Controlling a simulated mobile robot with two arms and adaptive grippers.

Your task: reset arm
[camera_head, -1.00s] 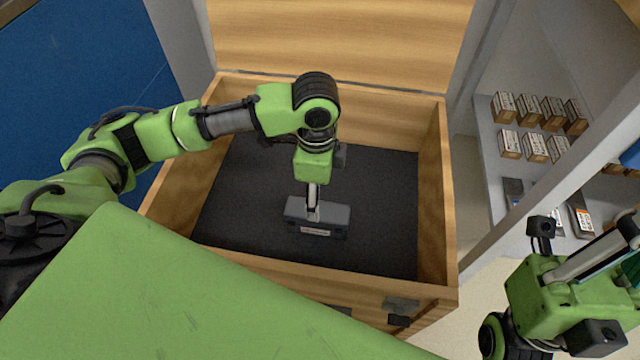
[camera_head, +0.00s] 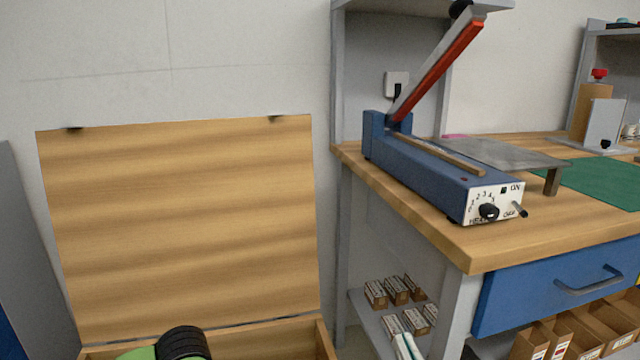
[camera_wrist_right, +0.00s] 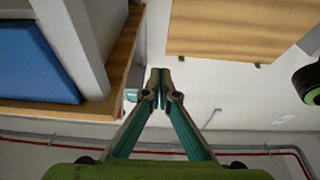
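My right gripper (camera_wrist_right: 160,76) shows in the right wrist view, its two fingertips together and nothing visible between them. It is out of the head view. My left gripper is out of both views. Only a green and black joint of my left arm (camera_head: 182,343) shows at the bottom of the head view, over the open wooden box (camera_head: 326,342). The inside of the box lies below the picture.
The box's raised lid (camera_head: 185,225) stands against the wall. A workbench (camera_head: 455,250) on the right carries a blue sealing device (camera_head: 425,165) with a raised red lever (camera_head: 437,70). Small boxes (camera_head: 397,290) sit on the shelf below. The right wrist view is upside down.

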